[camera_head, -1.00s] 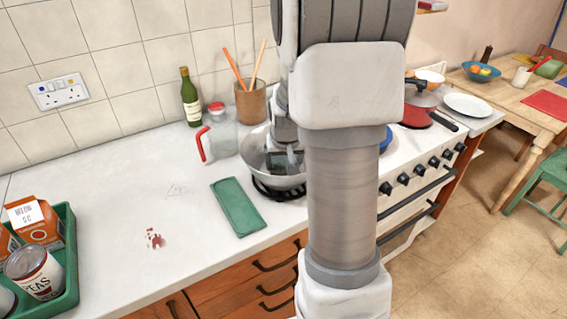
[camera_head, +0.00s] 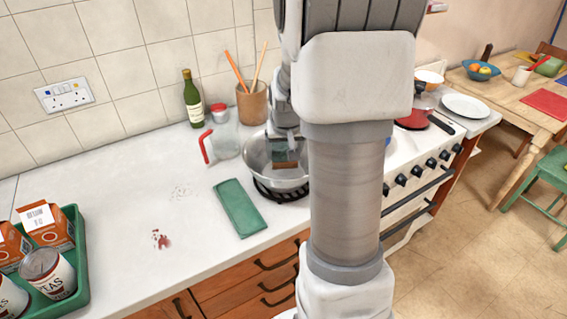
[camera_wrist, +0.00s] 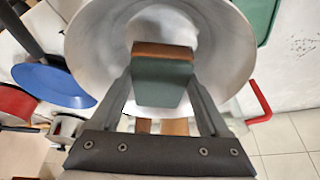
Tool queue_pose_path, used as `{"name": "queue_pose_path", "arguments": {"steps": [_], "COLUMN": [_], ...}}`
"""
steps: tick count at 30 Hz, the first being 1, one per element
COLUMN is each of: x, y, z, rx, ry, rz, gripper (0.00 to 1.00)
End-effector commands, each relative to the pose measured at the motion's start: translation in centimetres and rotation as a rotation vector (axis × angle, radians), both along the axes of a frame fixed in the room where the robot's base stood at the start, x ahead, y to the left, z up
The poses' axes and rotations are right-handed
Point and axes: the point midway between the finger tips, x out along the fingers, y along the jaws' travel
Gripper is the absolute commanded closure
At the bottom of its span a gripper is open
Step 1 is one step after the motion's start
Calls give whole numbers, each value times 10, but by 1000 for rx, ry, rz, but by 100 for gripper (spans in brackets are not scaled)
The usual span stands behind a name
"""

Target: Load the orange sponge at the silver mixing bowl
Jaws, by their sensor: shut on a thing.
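My gripper (camera_head: 285,145) is shut on the orange sponge (camera_head: 286,166), a small block with a dark green side. In the wrist view the sponge (camera_wrist: 165,50) sits between both fingers (camera_wrist: 162,82), its green side largest and an orange edge showing. The silver mixing bowl (camera_head: 258,158) stands on the hob, partly behind my arm. The sponge overlaps the bowl's opening; I cannot tell its exact height above the bottom. The bowl (camera_wrist: 90,35) fills the upper middle of the wrist view, and its bottom is partly hidden by the sponge.
A folded green cloth (camera_head: 240,208) lies left of the hob. A red-handled jug (camera_head: 224,140), green bottle (camera_head: 192,100) and utensil pot (camera_head: 252,103) stand behind. A green tray (camera_head: 78,270) with cans and cartons is at left. The middle counter is mostly clear.

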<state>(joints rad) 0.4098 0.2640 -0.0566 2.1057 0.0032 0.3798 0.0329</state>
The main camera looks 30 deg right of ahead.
Motion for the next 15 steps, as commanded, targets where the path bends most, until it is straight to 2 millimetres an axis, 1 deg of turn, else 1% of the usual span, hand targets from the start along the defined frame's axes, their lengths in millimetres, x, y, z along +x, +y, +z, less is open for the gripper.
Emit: {"name": "queue_pose_path", "arguments": {"steps": [1,15], "x": [0,0], "y": [0,0], "z": [7,45], "rx": [0,0], "ry": [-1,0], "rz": [0,1], "gripper": [65,65]}}
